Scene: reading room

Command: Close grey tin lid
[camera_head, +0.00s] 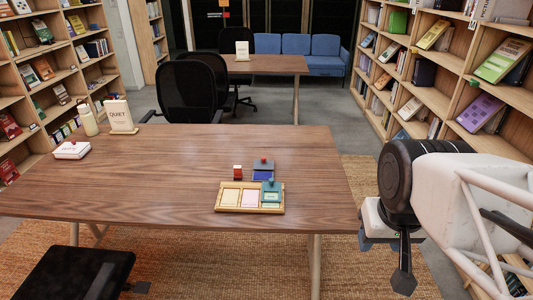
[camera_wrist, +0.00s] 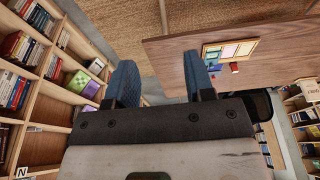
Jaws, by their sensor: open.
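A small grey tin (camera_head: 263,165) with a red knob stands on the wooden table, just behind the tray. Its front part looks blue, and the lid seems raised at the back, though it is too small to be sure. In the wrist view the table things are small and the tin is hard to make out. My gripper (camera_wrist: 162,84) is open and empty, with its two blue fingers apart. It is off the table's right side, well away from the tin.
A wooden tray (camera_head: 219,208) with pale cards and a teal piece (camera_head: 271,190) lies in front of the tin. A red block (camera_head: 238,172) stands left of it. A white box (camera_head: 72,150), bottle (camera_head: 88,120) and QUIET sign (camera_head: 119,115) are far left. Bookshelves flank the room.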

